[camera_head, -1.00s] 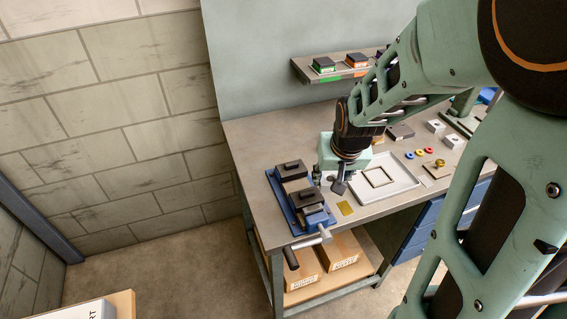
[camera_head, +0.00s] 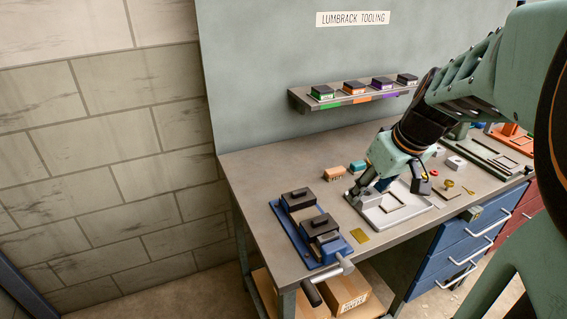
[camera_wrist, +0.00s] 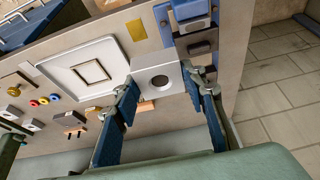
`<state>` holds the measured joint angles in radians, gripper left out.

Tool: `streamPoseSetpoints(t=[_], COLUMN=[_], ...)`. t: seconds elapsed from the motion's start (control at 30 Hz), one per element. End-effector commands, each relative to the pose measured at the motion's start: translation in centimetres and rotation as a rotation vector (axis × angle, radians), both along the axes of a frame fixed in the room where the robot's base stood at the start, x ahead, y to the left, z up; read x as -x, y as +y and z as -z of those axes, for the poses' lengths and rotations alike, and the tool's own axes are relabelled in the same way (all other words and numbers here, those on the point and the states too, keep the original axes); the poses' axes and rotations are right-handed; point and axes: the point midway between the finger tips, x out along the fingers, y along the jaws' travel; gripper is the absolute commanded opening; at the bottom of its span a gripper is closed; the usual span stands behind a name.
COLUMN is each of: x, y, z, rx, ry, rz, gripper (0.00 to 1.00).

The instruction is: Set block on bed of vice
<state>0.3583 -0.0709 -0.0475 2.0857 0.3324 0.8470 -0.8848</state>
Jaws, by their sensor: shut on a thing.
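The blue vice (camera_head: 318,240) with dark jaw blocks stands at the left end of the bench, with a pale bare strip between its jaws. Its blue body and dark jaws also show at the top of the wrist view (camera_wrist: 192,12). My gripper (camera_head: 357,189) is tilted, over the bench between the vice and the pale tray. In the wrist view my gripper (camera_wrist: 160,77) is shut on a light grey block (camera_wrist: 146,73) with a dark round hole in its face. The block is apart from the vice.
The pale tray (camera_head: 383,221) with a square frame lies right of the vice. A brass plate (camera_head: 358,236) lies in front of it. The vice handle (camera_head: 327,276) juts past the bench edge. An orange-brown block (camera_head: 335,173) and a shelf (camera_head: 300,102) are behind.

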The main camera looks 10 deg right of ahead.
Motion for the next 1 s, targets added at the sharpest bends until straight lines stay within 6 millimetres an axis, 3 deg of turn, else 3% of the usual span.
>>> streamPoseSetpoints(t=[0.13, 0.27, 0.47, 0.6, 1.0], x=[-0.6, -2.4, -5.7, -7.1, -8.9], y=[0.7, 3.0, 6.8, 8.5, 10.6], z=[0.1, 1.3, 3.5, 6.4, 10.2], rx=[0.0, -0.001, 0.0, 0.0, 0.001], ry=[0.002, 0.004, 0.004, 0.005, 0.005], rz=[-0.026, -0.029, -0.029, -0.025, -0.023], gripper=[0.05, 0.05, 0.05, 0.05, 0.05])
